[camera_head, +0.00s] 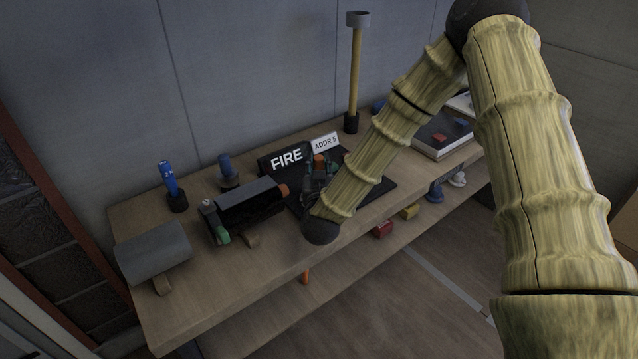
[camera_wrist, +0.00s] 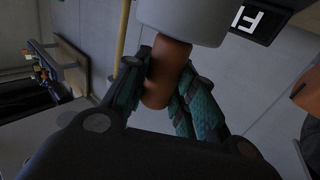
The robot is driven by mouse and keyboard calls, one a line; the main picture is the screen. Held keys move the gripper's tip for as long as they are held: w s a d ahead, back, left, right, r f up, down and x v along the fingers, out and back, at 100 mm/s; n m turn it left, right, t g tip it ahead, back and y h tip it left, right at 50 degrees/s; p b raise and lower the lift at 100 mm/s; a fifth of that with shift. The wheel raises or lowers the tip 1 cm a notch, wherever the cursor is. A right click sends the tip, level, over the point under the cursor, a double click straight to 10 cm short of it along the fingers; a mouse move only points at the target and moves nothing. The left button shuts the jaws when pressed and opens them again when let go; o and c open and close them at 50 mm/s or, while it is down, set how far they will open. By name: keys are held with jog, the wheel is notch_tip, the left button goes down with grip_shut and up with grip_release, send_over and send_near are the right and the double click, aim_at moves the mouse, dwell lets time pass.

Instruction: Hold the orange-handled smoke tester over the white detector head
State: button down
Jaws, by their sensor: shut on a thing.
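My gripper (camera_wrist: 160,95) is shut on the orange-brown handle (camera_wrist: 168,72) of the smoke tester in the wrist view. The tester's wide pale grey cup (camera_wrist: 188,18) is at the far end of the handle, at the top of that view. In the head view my gripper (camera_head: 319,178) is over the black panel beside the FIRE sign, partly hidden by my arm. A small orange patch (camera_head: 319,158) shows by the fingers. I cannot make out the white detector head; my arm, gripper or the cup may hide it.
The FIRE sign (camera_head: 286,159) and ADDR 5 plate (camera_head: 325,142) stand at the panel's back. A shelf below holds small coloured things.

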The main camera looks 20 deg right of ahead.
jog(key=shift+r+p, duration=1.9)
jog(key=shift+r, duration=1.55)
